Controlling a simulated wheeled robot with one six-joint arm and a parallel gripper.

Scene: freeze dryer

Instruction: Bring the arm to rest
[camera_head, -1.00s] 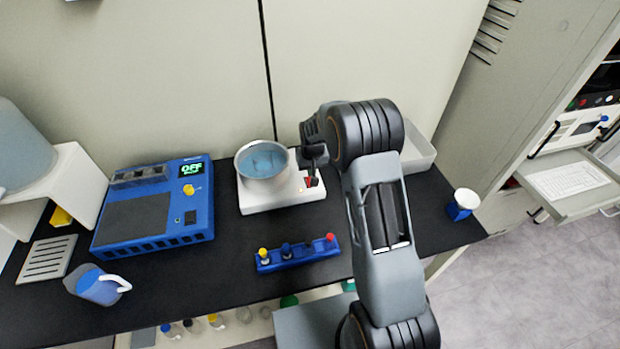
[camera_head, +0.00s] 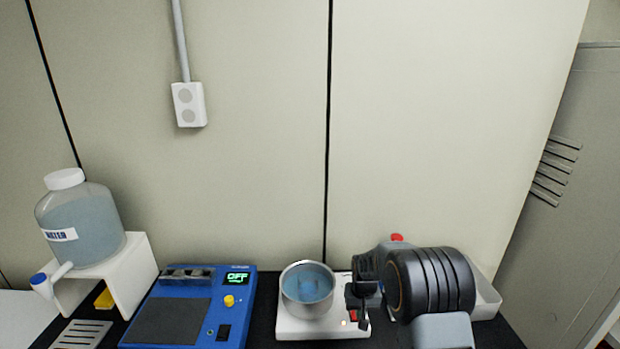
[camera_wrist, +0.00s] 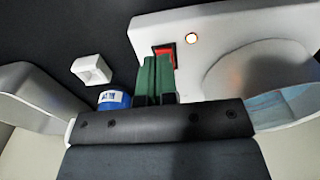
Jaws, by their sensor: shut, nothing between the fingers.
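My gripper (camera_head: 362,318) is at the front right of a white heating bath (camera_head: 300,326), close to its red switch (camera_head: 353,315). In the wrist view, the two green fingers (camera_wrist: 155,78) are together and hold nothing. Their tips are close to the red switch (camera_wrist: 164,52); I cannot tell whether they touch it. An orange lamp (camera_wrist: 191,38) next to the switch is lit. My arm is bent above the bench, and its lower links run out of the bottom of the head view.
The bath's bowl of blue liquid (camera_head: 307,289) stands just left of my gripper. A blue device reading OFF (camera_head: 210,322) and a water bottle (camera_head: 80,222) are further left.

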